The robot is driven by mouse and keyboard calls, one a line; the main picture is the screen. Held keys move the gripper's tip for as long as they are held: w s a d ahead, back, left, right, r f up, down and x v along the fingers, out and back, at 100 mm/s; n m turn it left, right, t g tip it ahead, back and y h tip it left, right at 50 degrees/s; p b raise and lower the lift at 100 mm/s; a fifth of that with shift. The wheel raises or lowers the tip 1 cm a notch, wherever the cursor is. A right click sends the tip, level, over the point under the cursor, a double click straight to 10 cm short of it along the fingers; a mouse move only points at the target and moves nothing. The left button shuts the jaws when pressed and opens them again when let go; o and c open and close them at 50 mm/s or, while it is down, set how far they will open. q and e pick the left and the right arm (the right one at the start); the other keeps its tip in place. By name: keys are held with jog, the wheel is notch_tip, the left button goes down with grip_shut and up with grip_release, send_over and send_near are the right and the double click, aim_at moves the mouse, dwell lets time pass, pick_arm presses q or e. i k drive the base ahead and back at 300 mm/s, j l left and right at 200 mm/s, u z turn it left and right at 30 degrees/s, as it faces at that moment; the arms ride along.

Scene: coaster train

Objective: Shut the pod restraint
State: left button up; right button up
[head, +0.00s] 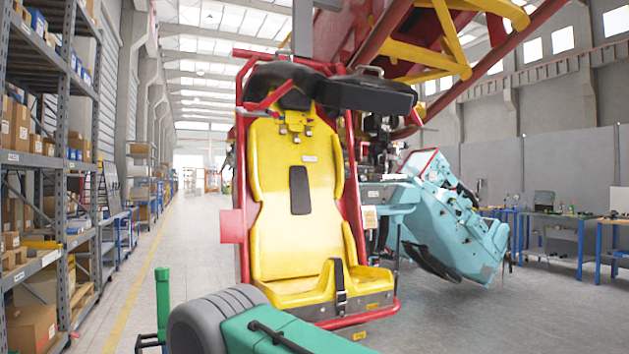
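The pod seat (295,205) is a yellow moulded shell in a red tube frame, standing upright in the middle of the head view. The pod restraint (365,97), with black pads and red bars, is raised at the top of the seat. Its pads jut out above the backrest, clear of the seat pan. A black strap (341,285) hangs over the front of the seat pan. Neither gripper can be made out in the head view.
A red and yellow steel structure (440,45) overhangs the seat. Teal machinery (455,225) stands behind it to the right. A grey ribbed round part and a green body fill the lower foreground. Shelving (45,160) lines the left; the aisle (160,270) is open.

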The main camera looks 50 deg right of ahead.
aim_at(360, 92)
jog(key=z, duration=1.6)
jog(key=l+z, duration=0.1)
jog(key=i+l, duration=0.05)
